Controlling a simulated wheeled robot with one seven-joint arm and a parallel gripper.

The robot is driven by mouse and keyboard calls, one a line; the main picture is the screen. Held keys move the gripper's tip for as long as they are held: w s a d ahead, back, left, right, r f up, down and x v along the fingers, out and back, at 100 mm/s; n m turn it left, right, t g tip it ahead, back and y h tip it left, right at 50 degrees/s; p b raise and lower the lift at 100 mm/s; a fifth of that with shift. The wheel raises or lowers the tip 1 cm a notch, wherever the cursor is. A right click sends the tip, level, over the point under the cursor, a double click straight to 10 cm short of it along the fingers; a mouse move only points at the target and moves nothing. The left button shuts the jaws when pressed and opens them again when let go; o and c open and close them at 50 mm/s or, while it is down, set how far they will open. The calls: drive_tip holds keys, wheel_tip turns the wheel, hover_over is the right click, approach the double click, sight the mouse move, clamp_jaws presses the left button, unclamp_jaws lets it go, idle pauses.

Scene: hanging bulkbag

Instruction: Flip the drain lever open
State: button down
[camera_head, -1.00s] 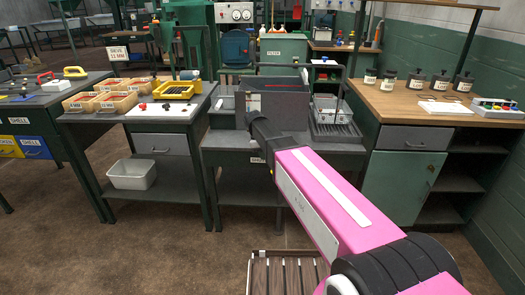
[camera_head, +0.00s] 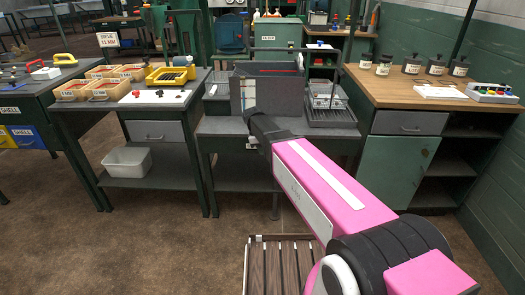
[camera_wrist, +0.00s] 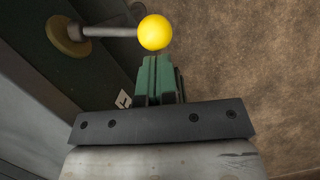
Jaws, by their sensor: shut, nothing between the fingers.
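The drain lever shows in the wrist view as a grey rod (camera_wrist: 108,31) ending in a yellow ball knob (camera_wrist: 155,33). It comes out of a round brass-coloured mount (camera_wrist: 68,36) on a dark wall. My gripper (camera_wrist: 158,62) has green fingers, shut and empty. In this view the fingertips lie just below the yellow knob; I cannot tell whether they touch it. In the head view, my pink arm reaches to the front of the middle bench, and my wrist hides the gripper and lever. A dark grey tank (camera_head: 282,92) stands on that bench.
A wire rack with a grey box (camera_head: 328,95) stands right of the tank. The left bench holds a yellow tray (camera_head: 170,76) and wooden bins (camera_head: 124,72). A wooden-topped cabinet (camera_head: 405,92) is on the right. A slatted wooden platform (camera_head: 280,265) lies on the floor.

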drive_tip(key=shift+s+d+n, duration=0.15)
drive_tip(key=shift+s+n, duration=0.05)
drive_tip(key=shift+n, duration=0.1)
drive_tip(key=shift+s+d+n, duration=0.35)
drive_tip(key=shift+s+n, duration=0.05)
drive_tip(key=shift+n, duration=0.2)
drive_tip(key=shift+s+d+n+t, duration=0.45)
drive_tip(key=shift+n+t, duration=0.05)
drive_tip(key=shift+n, duration=0.3)
drive_tip(key=s+d+n+t, duration=0.1)
drive_tip(key=d+n, duration=0.5)
drive_tip(key=d, duration=0.1)
drive_tip(key=shift+s+n+t, duration=0.3)
drive_tip(key=shift+n+t, duration=0.1)
drive_tip(key=shift+d, duration=0.2)
drive_tip(key=v, duration=1)
drive_tip(key=shift+s+d, duration=0.2)
drive_tip(key=shift+s, duration=0.05)
